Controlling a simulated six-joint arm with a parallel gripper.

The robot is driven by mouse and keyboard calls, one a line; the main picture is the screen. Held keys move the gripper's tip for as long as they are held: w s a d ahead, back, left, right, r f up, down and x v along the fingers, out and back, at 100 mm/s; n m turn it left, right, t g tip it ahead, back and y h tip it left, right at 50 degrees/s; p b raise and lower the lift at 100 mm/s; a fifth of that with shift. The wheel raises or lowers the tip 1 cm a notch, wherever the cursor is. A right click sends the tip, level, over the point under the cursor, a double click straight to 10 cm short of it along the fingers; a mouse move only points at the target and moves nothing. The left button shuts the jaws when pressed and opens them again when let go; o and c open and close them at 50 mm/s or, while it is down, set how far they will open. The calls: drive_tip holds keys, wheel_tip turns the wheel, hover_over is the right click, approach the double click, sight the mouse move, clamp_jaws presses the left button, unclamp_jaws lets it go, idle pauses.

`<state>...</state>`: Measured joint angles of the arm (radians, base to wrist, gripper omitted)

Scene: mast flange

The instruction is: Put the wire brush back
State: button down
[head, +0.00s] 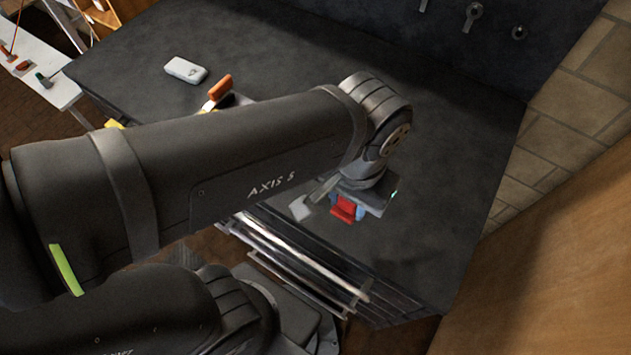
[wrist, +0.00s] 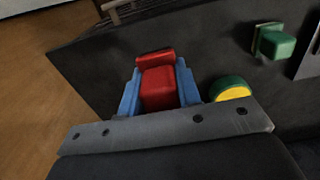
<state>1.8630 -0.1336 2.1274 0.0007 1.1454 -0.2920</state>
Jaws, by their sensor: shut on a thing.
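My gripper (wrist: 160,92) is shut on a red thing (wrist: 157,86), which sits between its two blue fingers. The red thing also shows in the head view (head: 344,209), under my wrist, near the front edge of the dark worktop (head: 440,200). No bristles show, so I cannot tell for sure that it is the wire brush. I cannot tell whether it touches the worktop. My arm hides much of the worktop's middle and left.
A green and yellow round thing (wrist: 231,88) and a green block (wrist: 275,43) lie near my gripper. A white box (head: 185,70) and an orange-handled thing (head: 219,88) are farther back. Hooks (head: 473,14) line the dark back panel. The worktop's right side is clear.

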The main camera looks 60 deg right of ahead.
drive_tip(key=w+d+f, duration=0.1)
drive_tip(key=w+f, duration=0.1)
drive_tip(key=w, duration=0.1)
drive_tip(key=w+d+f, duration=0.1)
drive_tip(key=w, duration=0.1)
drive_tip(key=w+d+f, duration=0.2)
drive_tip(key=w, duration=0.1)
drive_tip(key=shift+w+f, duration=0.3)
drive_tip(key=shift+f, duration=2.1)
drive_tip(key=c, duration=1.5)
unclamp_jaws()
drive_tip(key=shift+f, duration=0.15)
drive_tip(key=o, duration=0.4)
drive_tip(key=shift+o, duration=0.2)
wheel_tip(320, 180, up, 12)
drive_tip(key=shift+r, duration=0.2)
drive_tip(key=shift+f, duration=0.1)
